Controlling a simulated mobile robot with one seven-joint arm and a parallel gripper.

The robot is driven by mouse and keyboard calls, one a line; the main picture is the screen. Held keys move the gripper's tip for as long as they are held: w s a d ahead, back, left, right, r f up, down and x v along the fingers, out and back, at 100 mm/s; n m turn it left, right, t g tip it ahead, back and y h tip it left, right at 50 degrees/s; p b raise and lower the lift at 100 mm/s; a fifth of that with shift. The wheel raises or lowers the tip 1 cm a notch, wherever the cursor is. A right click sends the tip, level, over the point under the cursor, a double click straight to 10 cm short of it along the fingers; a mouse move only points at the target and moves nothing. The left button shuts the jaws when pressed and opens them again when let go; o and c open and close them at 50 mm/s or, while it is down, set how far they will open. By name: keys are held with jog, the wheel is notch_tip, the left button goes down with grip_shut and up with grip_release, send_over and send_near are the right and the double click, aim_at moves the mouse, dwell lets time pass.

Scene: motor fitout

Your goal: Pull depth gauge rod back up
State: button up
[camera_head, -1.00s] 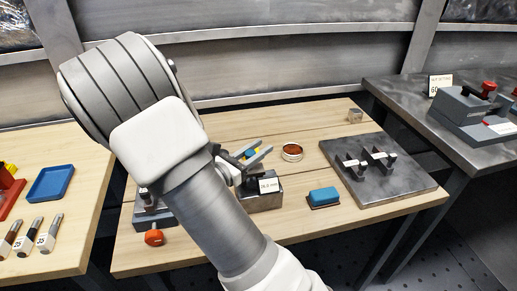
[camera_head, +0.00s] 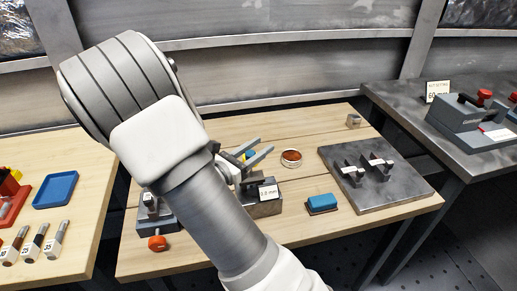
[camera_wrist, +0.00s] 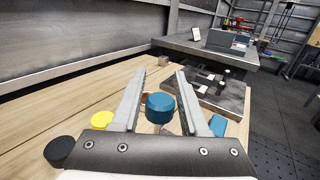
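The depth gauge (camera_head: 265,208) appears to be the grey block with a white readout on the middle table, partly hidden behind my arm. The readout shows a small value in mm; its first digit is hard to read. My gripper (camera_head: 262,147) is open above the gauge, fingers pointing toward the back right. In the wrist view, a blue round knob (camera_wrist: 160,108) lies between the open fingers (camera_wrist: 160,76), with gaps on both sides. A yellow knob (camera_wrist: 102,120) and a black knob (camera_wrist: 60,151) lie to its left. The gauge rod itself is not clearly visible.
An orange-knobbed device (camera_head: 157,243) stands left of my arm. Side tables hold a blue tray (camera_head: 55,190) and a grey fixture (camera_head: 465,125).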

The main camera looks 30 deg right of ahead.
jog(key=shift+o, duration=1.1)
jog(key=shift+a, duration=0.1)
jog(key=p+v, duration=0.1)
jog(key=v, duration=1.6)
jog(key=shift+a, duration=0.15)
